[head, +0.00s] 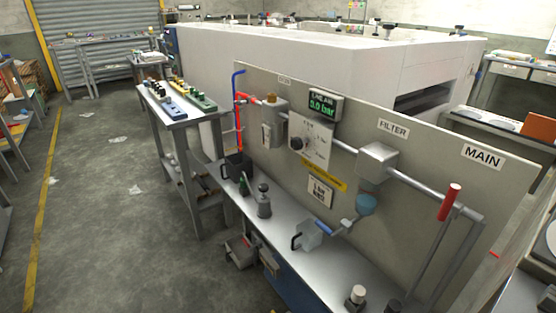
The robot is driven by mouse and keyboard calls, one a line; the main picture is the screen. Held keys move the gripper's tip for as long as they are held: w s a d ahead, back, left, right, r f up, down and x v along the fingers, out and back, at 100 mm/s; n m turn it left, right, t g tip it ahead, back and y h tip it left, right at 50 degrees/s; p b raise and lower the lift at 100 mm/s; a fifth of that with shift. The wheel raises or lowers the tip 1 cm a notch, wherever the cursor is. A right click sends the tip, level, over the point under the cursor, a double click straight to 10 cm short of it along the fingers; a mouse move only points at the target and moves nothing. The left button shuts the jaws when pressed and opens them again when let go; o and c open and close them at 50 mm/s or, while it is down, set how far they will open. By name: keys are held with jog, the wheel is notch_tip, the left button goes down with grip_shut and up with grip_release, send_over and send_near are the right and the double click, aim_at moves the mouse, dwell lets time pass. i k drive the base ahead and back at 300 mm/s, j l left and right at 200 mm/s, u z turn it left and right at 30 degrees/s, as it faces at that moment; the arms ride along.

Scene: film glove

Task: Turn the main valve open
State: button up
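The main valve's red handle (450,202) stands upright, slightly tilted, at the right end of the panel, below the MAIN sign (483,157). It sits beside the bend where the grey pipe (425,190) turns downward. The valve body is too small to make out clearly. A LINE AIR display (322,107) on the panel shows a green reading in bar; its first digit is hard to read. My gripper is not in view.
A narrow bench (275,232) runs along the panel (420,160), holding a clear jug (306,236) and small dark items. The filter (376,162) hangs left of the handle. A side table (176,115) stands farther back. Open floor (120,220) lies left.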

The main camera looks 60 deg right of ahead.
aim_at(446, 210)
jog(key=k+l+z, duration=0.1)
jog(key=z, duration=0.9)
